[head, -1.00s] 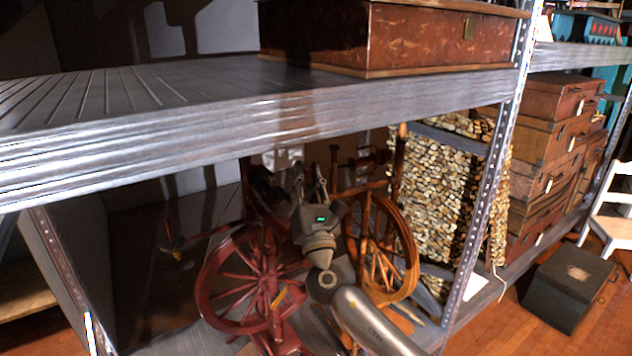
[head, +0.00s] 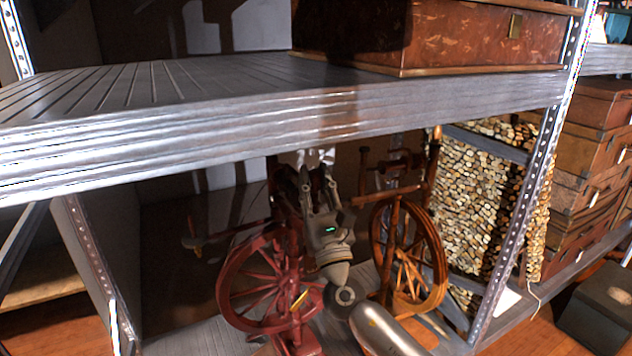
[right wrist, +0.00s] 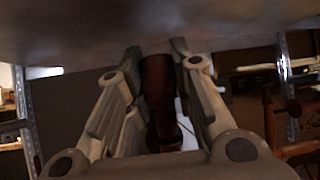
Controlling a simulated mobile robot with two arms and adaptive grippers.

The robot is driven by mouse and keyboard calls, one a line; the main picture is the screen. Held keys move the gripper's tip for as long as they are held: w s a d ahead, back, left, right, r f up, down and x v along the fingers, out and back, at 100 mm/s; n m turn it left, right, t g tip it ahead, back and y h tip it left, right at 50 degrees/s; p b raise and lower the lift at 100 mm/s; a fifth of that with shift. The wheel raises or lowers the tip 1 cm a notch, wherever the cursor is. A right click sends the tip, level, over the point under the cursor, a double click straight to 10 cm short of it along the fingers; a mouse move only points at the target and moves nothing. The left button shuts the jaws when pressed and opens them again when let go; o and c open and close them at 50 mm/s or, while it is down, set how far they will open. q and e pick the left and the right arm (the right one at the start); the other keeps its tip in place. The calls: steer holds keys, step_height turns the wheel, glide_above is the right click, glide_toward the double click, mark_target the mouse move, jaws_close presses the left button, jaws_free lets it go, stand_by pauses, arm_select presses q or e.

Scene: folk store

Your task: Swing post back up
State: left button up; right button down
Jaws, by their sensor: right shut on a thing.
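A dark red spinning wheel (head: 232,290) stands on the lower shelf in the head view. Its upright post rises at the wheel's right side, partly hidden behind my right gripper. My right gripper (head: 318,182) reaches in under the upper shelf. In the right wrist view, its two fingers (right wrist: 158,90) are closed on a dark red post (right wrist: 158,85), one on each side. The post looks near upright there; its lower part is hidden by the gripper. My left gripper is in no view.
The upper shelf (head: 180,130) hangs close above my right gripper and carries a brown chest (head: 480,38). An orange-brown spinning wheel (head: 438,265) stands just right of my arm. A metal shelf upright (head: 530,195) and a firewood stack (head: 470,200) are further right.

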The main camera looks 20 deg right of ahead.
steer(key=c, duration=1.2)
jaws_free()
steer(key=shift+a, duration=0.15)
steer(key=shift+c, duration=0.2)
steer(key=v, duration=1.2)
steer(key=shift+f, duration=0.1)
